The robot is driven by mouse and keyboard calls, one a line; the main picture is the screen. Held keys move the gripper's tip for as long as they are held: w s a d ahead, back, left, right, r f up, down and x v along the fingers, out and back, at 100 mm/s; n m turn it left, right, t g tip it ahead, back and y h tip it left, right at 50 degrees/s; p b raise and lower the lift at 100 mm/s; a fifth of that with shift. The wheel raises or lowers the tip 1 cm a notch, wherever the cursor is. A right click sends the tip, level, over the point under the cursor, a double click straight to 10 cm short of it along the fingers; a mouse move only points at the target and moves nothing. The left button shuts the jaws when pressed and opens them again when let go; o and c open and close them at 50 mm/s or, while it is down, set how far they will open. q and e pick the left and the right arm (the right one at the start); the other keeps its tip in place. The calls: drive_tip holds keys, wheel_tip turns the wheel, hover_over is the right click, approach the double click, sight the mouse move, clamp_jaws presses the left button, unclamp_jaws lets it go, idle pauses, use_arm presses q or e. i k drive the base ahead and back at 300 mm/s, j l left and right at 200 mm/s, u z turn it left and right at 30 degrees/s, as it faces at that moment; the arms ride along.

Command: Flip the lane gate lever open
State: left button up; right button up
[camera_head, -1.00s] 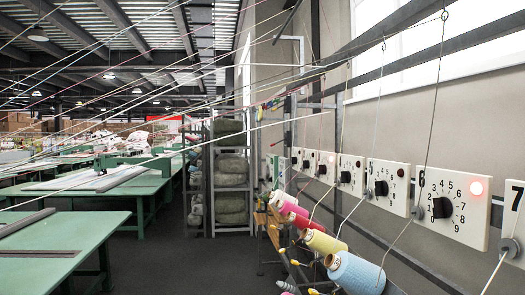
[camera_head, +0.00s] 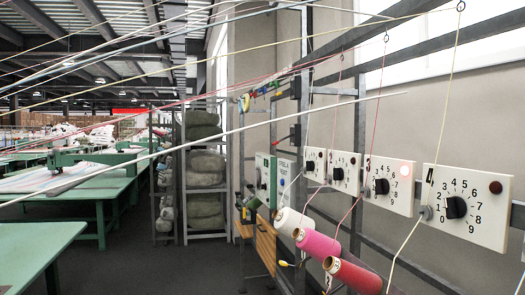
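Neither of my grippers is in view. I cannot pick out a lever that is surely the lane gate lever. A row of white numbered dial panels runs along the right wall. The nearest is panel 4 (camera_head: 478,225), with a black knob (camera_head: 456,207) and a dark lamp (camera_head: 495,187). A small grey round part (camera_head: 426,213) sits at its left edge. Two smaller panels (camera_head: 345,173) (camera_head: 315,165) stand farther back.
White (camera_head: 292,222), pink (camera_head: 318,245) and red (camera_head: 352,275) yarn cones stand below the panels. Yarns cross overhead. A shelf rack (camera_head: 205,165) with bundles stands behind. Green tables (camera_head: 35,245) line the left. The floor (camera_head: 185,270) between is clear.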

sight(275, 143)
drive_tip(key=i+l+u, duration=0.1)
drive_tip(key=u, duration=0.4)
drive_tip(key=i, duration=2.6)
drive_tip(key=z, duration=0.15)
